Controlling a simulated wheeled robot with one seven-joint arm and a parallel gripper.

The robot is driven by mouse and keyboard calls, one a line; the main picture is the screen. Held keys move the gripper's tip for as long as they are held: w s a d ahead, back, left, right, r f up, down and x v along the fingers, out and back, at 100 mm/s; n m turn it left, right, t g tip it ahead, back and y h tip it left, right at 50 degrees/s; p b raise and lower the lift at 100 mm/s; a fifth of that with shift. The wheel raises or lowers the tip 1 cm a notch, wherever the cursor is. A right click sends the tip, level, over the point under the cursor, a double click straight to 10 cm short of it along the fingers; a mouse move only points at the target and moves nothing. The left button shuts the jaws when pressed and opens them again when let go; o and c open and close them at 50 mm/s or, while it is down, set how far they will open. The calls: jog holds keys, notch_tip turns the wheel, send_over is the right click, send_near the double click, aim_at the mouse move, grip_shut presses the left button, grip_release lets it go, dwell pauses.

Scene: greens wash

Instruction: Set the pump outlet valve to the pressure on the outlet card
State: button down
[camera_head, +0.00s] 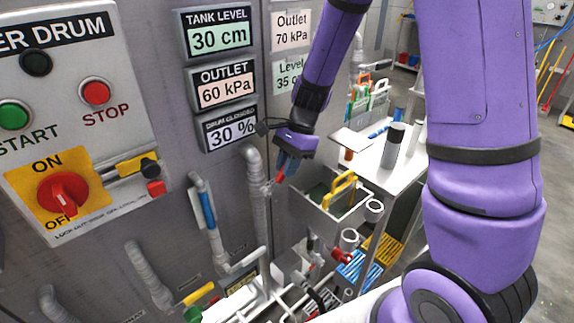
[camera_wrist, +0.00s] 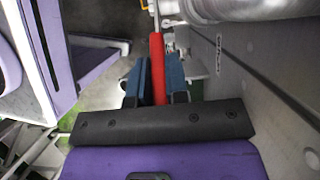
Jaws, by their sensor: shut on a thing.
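The outlet card (camera_head: 291,30) at the top reads "Outlet 70 kPa". The outlet display (camera_head: 226,83) on the grey panel reads 60 kPa. My gripper (camera_head: 287,168) is beside the thick vertical pipe below the displays. Its blue fingers are shut on a red lever handle (camera_head: 280,177). In the wrist view the red lever handle (camera_wrist: 157,70) stands between the two fingers (camera_wrist: 160,82), its upper end near a grey pipe. The valve body at the lever is partly hidden by my gripper, and no label on it can be read.
Other displays read tank level 30 cm (camera_head: 220,38) and drum 30 % (camera_head: 230,129). A blue-handled valve (camera_head: 208,210) is left of the thick pipe. Pipes and a red-handled valve (camera_head: 342,257) crowd the area below.

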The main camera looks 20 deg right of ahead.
jog(key=shift+w+d+f+g+y, duration=0.1)
jog(key=shift+d+f+g+y, duration=0.25)
jog(key=shift+y, duration=0.35)
jog(key=shift+w+d+f+g+y, duration=0.15)
jog(key=shift+d+f+y, duration=0.15)
jog(key=shift+f+y, duration=0.3)
jog(key=shift+r, duration=0.1)
jog(key=c, duration=1.1)
grip_release()
jog(key=v, duration=1)
jog(key=shift+d+r, duration=0.3)
jog(key=shift+r, duration=0.1)
